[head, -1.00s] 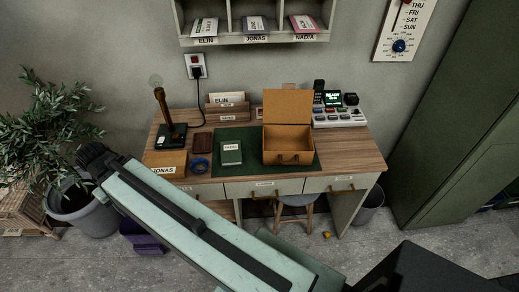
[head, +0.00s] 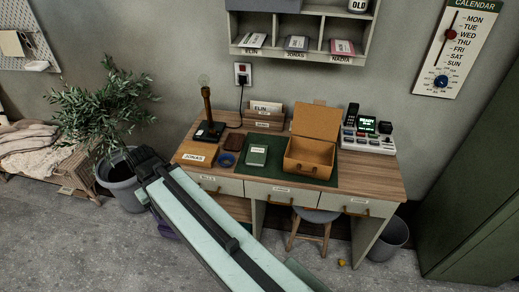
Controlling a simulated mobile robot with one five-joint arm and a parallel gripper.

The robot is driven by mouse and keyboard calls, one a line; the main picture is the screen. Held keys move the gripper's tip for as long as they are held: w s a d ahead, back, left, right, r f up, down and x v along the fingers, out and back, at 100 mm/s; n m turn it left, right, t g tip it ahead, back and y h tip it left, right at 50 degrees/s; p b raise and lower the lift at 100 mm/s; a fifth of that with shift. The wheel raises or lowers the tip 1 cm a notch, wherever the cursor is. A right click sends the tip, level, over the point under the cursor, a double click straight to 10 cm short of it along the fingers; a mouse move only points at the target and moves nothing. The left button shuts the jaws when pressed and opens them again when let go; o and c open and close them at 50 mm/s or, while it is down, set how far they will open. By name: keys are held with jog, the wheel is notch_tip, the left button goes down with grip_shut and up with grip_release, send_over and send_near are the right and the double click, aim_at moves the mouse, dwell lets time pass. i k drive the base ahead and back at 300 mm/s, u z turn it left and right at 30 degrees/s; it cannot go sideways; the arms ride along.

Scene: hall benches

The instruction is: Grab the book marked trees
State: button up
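A small green book (head: 257,156) with a white label lies on the dark green mat (head: 316,181) on the wooden desk. The label's writing is too small to read, so I cannot tell whether it says trees. My gripper (head: 143,160) is at the dark far end of my pale green arm, left of the desk and in front of the plant. It looks apart from the book. Its fingers cannot be made out, so I cannot tell whether it is open or shut.
An open brown case (head: 309,154) stands right of the book. A blue ring (head: 227,159), a brown wallet (head: 240,141), a JONAS box (head: 195,153) and a lamp (head: 207,115) are to its left. A stool (head: 314,216) and a bin (head: 389,238) stand below.

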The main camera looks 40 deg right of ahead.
aim_at(256, 155)
jog(key=i, duration=0.85)
jog(key=z, duration=0.25)
jog(key=k, duration=0.65)
jog(key=u, duration=0.25)
jog(key=i, duration=0.65)
jog(key=z, duration=0.05)
